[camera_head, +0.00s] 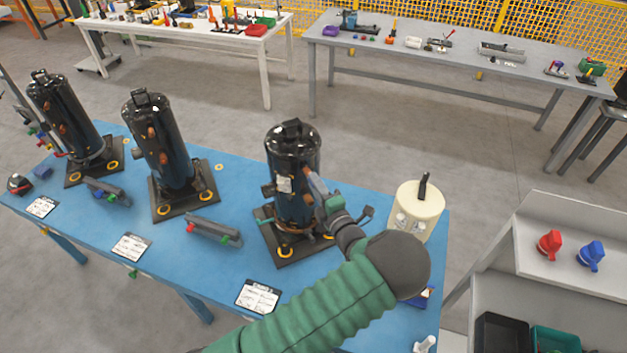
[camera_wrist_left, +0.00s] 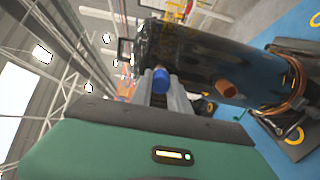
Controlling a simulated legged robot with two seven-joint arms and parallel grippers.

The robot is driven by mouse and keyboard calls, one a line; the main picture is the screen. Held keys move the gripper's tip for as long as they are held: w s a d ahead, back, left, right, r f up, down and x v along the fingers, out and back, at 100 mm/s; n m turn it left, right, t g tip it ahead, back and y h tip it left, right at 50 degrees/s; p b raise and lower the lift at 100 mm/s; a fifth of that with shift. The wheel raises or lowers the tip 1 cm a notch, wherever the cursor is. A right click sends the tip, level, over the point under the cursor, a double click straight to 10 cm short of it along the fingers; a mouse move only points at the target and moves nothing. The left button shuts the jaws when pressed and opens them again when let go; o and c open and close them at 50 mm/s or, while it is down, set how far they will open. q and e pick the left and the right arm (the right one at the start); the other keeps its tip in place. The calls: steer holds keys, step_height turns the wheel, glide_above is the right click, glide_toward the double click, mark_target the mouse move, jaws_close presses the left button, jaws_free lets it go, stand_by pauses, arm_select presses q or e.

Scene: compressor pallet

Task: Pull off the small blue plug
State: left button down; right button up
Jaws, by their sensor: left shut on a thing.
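The small blue plug (camera_wrist_left: 160,79) shows in the left wrist view between my fingertips, at the side of a black compressor (camera_wrist_left: 210,62). I cannot tell whether it is still seated there. In the head view this compressor (camera_head: 292,155) stands upright on a dark base, the rightmost of three. My left gripper (camera_head: 314,184) reaches its right side from the lower right, and the plug is not clear there. In the left wrist view the gripper (camera_wrist_left: 162,90) is shut on the plug. My right gripper is not in view.
Two more black compressors (camera_head: 62,112) (camera_head: 158,142) stand to the left on the blue table (camera_head: 130,272). A cream container (camera_head: 418,208) stands close right of my gripper. A side shelf holds a red cap (camera_head: 549,244) and a blue cap (camera_head: 591,256).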

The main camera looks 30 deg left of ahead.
arm_select(q)
steer(key=shift+d, duration=0.35)
